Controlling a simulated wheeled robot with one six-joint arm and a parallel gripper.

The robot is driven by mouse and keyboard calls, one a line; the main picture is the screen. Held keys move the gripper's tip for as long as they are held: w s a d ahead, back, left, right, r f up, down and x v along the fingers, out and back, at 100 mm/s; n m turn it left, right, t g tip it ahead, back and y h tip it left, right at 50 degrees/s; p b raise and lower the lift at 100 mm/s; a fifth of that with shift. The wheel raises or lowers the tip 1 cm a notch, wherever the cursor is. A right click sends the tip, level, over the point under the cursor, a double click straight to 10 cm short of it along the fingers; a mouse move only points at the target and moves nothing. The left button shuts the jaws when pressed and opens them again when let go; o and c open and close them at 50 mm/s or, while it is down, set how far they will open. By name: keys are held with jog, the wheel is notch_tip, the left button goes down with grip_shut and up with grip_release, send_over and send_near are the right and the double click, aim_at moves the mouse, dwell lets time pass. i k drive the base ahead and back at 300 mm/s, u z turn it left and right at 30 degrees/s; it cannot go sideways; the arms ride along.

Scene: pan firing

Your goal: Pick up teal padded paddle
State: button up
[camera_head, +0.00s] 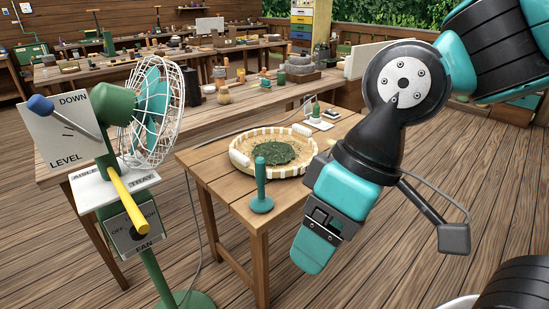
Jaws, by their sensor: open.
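A teal paddle-like piece (262,190) stands upright near the front corner of the wooden table (232,200). It has a slim handle on top and a wider round pad against the tabletop. My gripper (314,249) hangs to the right of the paddle and nearer the camera, beyond the table's right edge in the picture. It points downward, is open, and appears empty. Its fingertips overlap in this view, so the gap between them is hard to see. It is apart from the paddle.
A shallow round basket (240,158) with dark green leaves (275,153) sits behind the paddle. A caged fan (150,110) on a green stand, with a yellow lever (128,200), is at left. A small white device (318,122) is at the table's back. Open floor lies right.

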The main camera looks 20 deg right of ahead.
aim_at(262, 204)
jog(key=z, duration=0.6)
jog(key=i, duration=0.65)
jog(key=u, duration=1.3)
